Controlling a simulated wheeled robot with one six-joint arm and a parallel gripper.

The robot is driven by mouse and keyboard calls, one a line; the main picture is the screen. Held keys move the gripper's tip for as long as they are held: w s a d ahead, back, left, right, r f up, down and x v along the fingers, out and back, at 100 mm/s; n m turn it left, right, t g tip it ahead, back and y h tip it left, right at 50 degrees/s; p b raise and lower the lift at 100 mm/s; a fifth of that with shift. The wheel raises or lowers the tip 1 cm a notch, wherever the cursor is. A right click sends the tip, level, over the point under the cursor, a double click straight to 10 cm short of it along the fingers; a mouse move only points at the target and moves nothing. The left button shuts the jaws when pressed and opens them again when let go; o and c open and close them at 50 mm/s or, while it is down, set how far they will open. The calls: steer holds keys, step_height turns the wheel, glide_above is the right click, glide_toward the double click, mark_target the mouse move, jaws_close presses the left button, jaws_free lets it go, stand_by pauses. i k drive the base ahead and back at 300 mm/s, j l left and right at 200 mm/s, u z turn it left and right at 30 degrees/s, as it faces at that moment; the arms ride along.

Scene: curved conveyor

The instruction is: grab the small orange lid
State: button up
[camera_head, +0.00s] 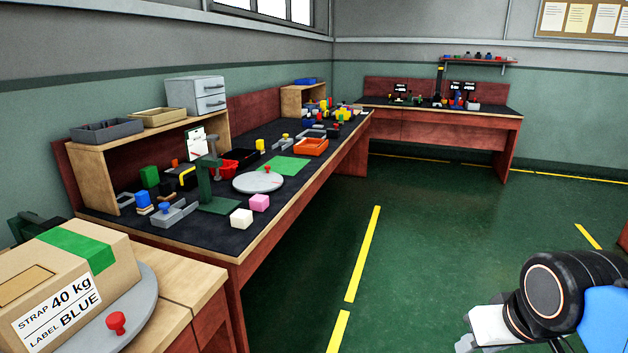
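No small orange lid can be told for certain. The one clearly orange thing is a shallow rectangular piece (311,147) on the long workbench, near its front edge past the green mat; it looks like a tray, and I cannot tell whether it is a lid. My gripper's fingers do not show. Only part of my own arm, black, white and blue, shows at the lower right, over the floor and far from the bench.
A labelled carton (112,282) stands front left. The green floor between the benches is clear.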

mark_target(309, 147)
steer(key=i, duration=1.75)
steer(key=i+u, duration=0.2)
steer(key=i, duration=0.2)
steer(key=i+l+u, duration=0.15)
steer(key=i, duration=0.25)
steer(key=i+l+u, duration=0.2)
steer(key=i, duration=0.2)
